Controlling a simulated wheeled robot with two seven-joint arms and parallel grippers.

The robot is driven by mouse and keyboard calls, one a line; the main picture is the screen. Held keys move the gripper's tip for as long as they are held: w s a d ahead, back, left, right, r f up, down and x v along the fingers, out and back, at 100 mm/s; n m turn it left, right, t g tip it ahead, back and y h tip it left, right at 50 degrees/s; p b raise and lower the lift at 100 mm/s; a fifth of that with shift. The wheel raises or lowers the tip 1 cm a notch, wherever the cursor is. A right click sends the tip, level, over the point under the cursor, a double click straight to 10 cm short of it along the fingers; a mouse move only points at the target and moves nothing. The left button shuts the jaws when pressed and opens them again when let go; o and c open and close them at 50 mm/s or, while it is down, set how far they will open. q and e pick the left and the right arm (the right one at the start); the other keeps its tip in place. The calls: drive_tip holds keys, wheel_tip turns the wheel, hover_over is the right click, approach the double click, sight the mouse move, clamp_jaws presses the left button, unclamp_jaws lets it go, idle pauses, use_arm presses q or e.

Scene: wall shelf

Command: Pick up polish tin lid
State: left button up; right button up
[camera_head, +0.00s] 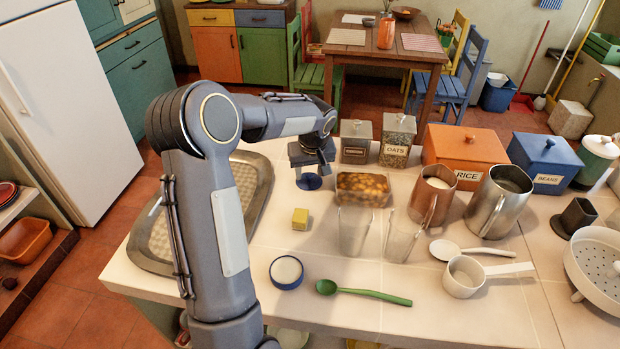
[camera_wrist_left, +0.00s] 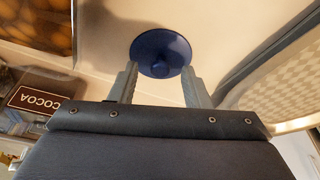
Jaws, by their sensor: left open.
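The polish tin lid (camera_head: 309,182) is a dark blue disc lying on the pale counter, below my left gripper (camera_head: 312,166). In the left wrist view the lid (camera_wrist_left: 161,46) shows a small knob in its middle. The two fingers of my left gripper (camera_wrist_left: 159,80) are open and apart, pointing at the lid with nothing between them; whether they touch it I cannot tell. A round blue tin with pale contents (camera_head: 286,272), likely the polish tin, stands open near the counter's front. My right gripper is not in view.
A yellow cube (camera_head: 300,219) and a glass tumbler (camera_head: 354,231) stand nearby. A green spoon (camera_head: 362,293) lies in front.

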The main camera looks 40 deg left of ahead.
use_arm(q)
drive_tip(key=shift+f, duration=0.3)
drive_tip(key=shift+c, duration=0.4)
clamp_jaws()
drive_tip(key=shift+r, duration=0.1)
